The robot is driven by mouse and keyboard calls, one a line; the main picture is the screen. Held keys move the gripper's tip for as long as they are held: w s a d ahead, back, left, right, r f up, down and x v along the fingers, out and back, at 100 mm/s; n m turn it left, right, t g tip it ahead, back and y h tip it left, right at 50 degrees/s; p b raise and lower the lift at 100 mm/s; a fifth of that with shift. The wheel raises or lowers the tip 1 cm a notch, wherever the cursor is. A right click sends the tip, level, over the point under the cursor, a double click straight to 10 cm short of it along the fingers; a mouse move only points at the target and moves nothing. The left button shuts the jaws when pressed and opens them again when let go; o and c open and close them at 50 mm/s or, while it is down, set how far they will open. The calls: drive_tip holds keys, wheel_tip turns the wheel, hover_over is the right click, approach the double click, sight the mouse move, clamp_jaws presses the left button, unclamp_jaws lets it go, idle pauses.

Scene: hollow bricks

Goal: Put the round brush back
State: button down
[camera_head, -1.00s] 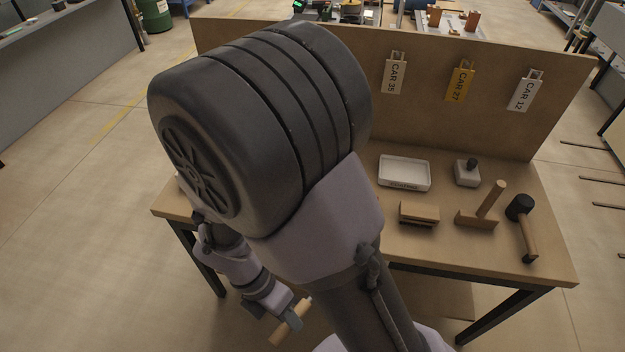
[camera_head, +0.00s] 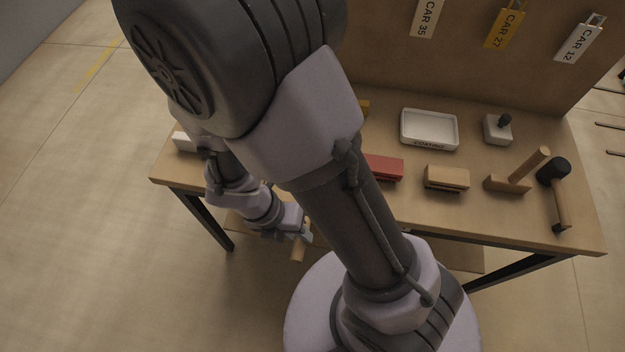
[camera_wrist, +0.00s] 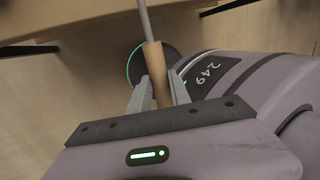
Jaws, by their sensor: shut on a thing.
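My gripper (camera_wrist: 158,95) is shut on the wooden handle of the round brush (camera_wrist: 154,58) in the wrist view. A thin grey rod runs from the handle out of the top of that view, so the brush's far end is not seen. In the head view my gripper (camera_head: 304,236) is low in front of the workbench's (camera_head: 420,216) front edge, apart from the top. The brush's wooden handle (camera_head: 298,250) points downward there, and the rest of it is hidden.
Tags hang on the back board (camera_head: 470,70). My arm hides the bench's middle.

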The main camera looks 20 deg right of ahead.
drive_tip(key=w+d, duration=0.1)
drive_tip(key=w, duration=0.1)
drive_tip(key=w+d+b, duration=0.1)
drive_tip(key=w+d, duration=0.1)
drive_tip(key=w+d+f, duration=0.1)
drive_tip(key=w+d, duration=0.1)
drive_tip(key=shift+w, duration=0.1)
drive_tip(key=f+b, duration=0.2)
drive_tip(key=w+d+f+b, duration=0.1)
drive_tip(key=shift+f, duration=0.4)
drive_tip(key=c, duration=1.2)
unclamp_jaws()
drive_tip(key=shift+a, duration=0.1)
